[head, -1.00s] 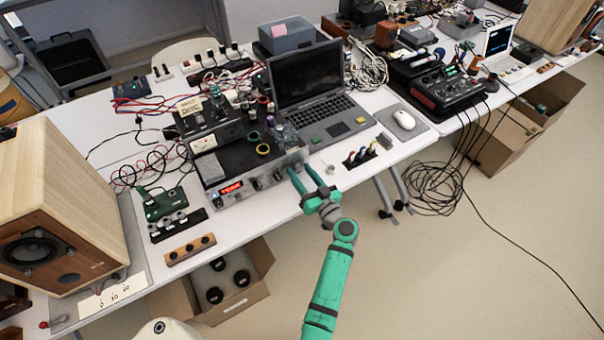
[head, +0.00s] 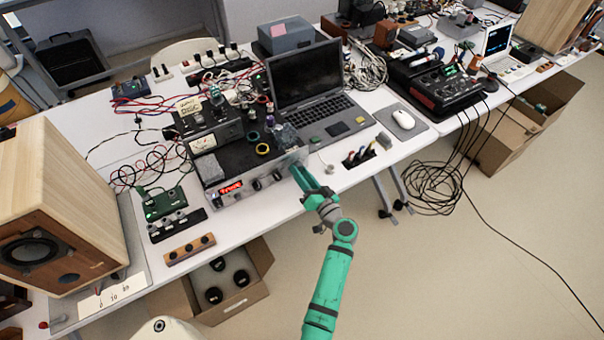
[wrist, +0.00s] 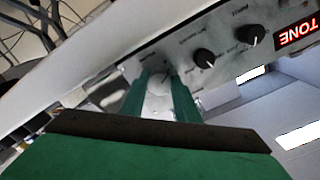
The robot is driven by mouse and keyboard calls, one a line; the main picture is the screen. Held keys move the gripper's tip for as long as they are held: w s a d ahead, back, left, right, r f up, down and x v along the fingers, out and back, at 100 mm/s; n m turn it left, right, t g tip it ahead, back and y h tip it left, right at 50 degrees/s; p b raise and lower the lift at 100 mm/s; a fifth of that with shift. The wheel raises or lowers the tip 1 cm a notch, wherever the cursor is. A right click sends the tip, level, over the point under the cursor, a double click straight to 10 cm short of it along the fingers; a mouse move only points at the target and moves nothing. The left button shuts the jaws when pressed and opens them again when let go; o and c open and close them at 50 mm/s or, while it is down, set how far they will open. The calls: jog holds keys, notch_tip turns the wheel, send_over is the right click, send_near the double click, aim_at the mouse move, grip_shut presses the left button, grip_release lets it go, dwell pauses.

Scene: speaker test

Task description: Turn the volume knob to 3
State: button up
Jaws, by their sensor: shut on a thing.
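The amplifier (head: 226,198) stands on the near edge of the white table, with a red lit display on its front panel. The display (wrist: 297,32) reads "TONE" in the wrist view, turned in the picture. My gripper (head: 298,172) is at the right end of this panel. In the wrist view its two green fingers are on either side of a pale knob (wrist: 160,84), shut on it. The fingers partly hide that knob, and I cannot read its setting or label. Two black knobs (wrist: 204,58) with white marks sit between it and the display.
A laptop (head: 310,85) stands behind the amplifier, and a small holder with coloured handles (head: 358,158) lies to its right. A wooden speaker (head: 60,200) stands at left. An open box (head: 240,290) is on the floor below.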

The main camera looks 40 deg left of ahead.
jog(key=m, duration=0.5)
jog(key=shift+a+r+m, duration=0.1)
jog(key=shift+a+m, duration=0.05)
jog(key=shift+m, duration=0.15)
jog(key=m, duration=0.2)
jog(key=shift+m, duration=0.3)
jog(key=shift+s+m, duration=0.15)
jog(key=shift+m, duration=0.65)
jog(key=shift+s+m, duration=0.15)
jog(key=shift+m, duration=0.65)
jog(key=o, duration=1)
jog(key=shift+w, duration=0.1)
jog(key=shift+o, duration=0.3)
jog(key=shift+w, duration=0.15)
jog(key=v, duration=1.1)
